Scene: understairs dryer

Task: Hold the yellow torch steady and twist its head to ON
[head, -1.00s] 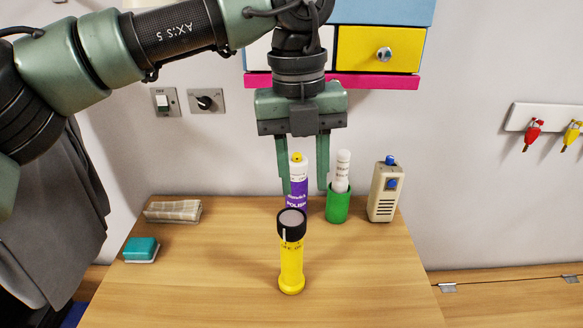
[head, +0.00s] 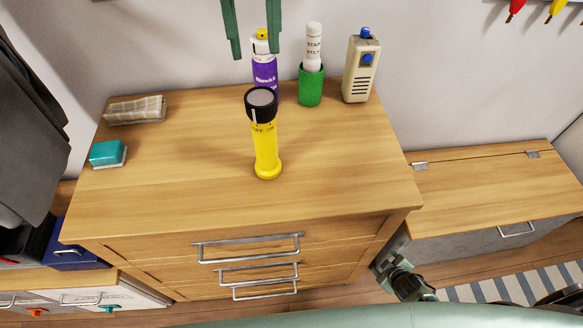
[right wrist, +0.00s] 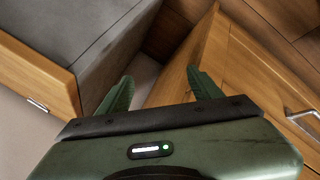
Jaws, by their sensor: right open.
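The yellow torch (head: 266,152) stands upright on the wooden chest top, its black head (head: 261,106) uppermost. A white mark shows on the head's left side, above small dark lettering on the body that I cannot read clearly. My left gripper (head: 255,54) hangs at the top edge of the head view, its two green fingers apart and empty, above and behind the torch, not touching it. Its upper part is out of frame. My right gripper (right wrist: 162,82) is open and empty in the right wrist view, low beside the chest, away from the torch.
Behind the torch stand a purple polish can (head: 265,75), a green cup (head: 311,88) with a white stick, and a beige device (head: 361,70). The chest top around the torch's front is clear.

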